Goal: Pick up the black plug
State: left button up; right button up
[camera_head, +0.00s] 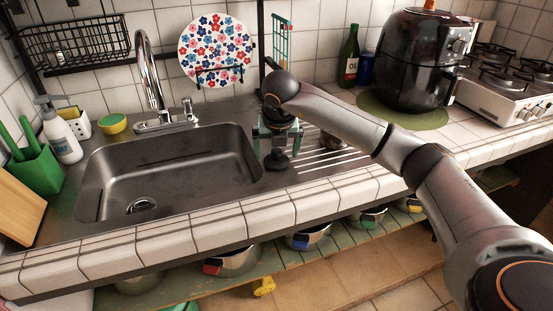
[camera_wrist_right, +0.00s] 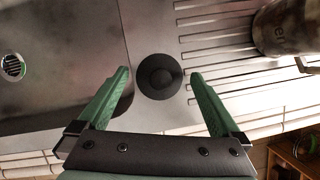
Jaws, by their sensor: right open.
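The black plug (camera_wrist_right: 160,76) is a round black disc with a raised centre. In the right wrist view it lies on the steel between the sink basin and the ridged drainboard. In the head view the plug (camera_head: 278,161) shows just below my right gripper (camera_head: 277,152), at the right edge of the basin. My right gripper (camera_wrist_right: 158,85) is open, its green fingers to the left and right of the plug, with a gap on each side. Nothing is held. My left gripper is not in view.
The sink basin (camera_head: 172,172) lies to the left. A metal can (camera_wrist_right: 285,28) stands on the drainboard (camera_head: 325,160), right of the plug. A black air fryer (camera_head: 418,62) stands on a green mat (camera_head: 385,117) farther right. Pots sit on the shelf (camera_head: 300,255) below the counter.

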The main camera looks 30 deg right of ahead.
jog(key=shift+w+d+f, duration=0.15)
jog(key=shift+w+f, duration=0.1)
jog(key=shift+f, duration=0.35)
jog(key=c, duration=1.2)
jog(key=shift+r, duration=0.15)
